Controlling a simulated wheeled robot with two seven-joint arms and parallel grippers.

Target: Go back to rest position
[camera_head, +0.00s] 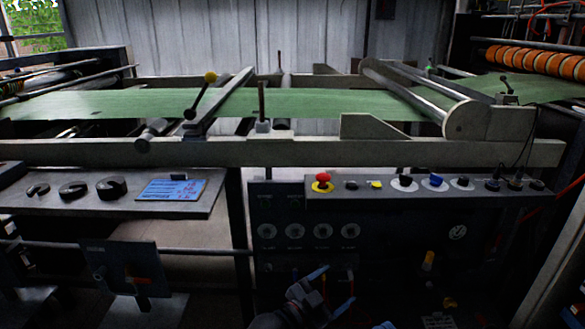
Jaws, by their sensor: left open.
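My left gripper (331,290) is at the bottom centre, in front of the dark lower control cabinet (285,212). It is open, with two blue-tipped fingers spread apart and nothing visible between them. Its dark wrist comes up from the bottom edge. A small light-blue tip (385,325) at the bottom edge looks like part of my right gripper. The rest of it is out of frame, so its jaws cannot be judged.
A control panel (420,190) with a red emergency button (322,182) and several knobs stands ahead. Behind it, green sheet (300,103) runs across the machine frame (280,153).

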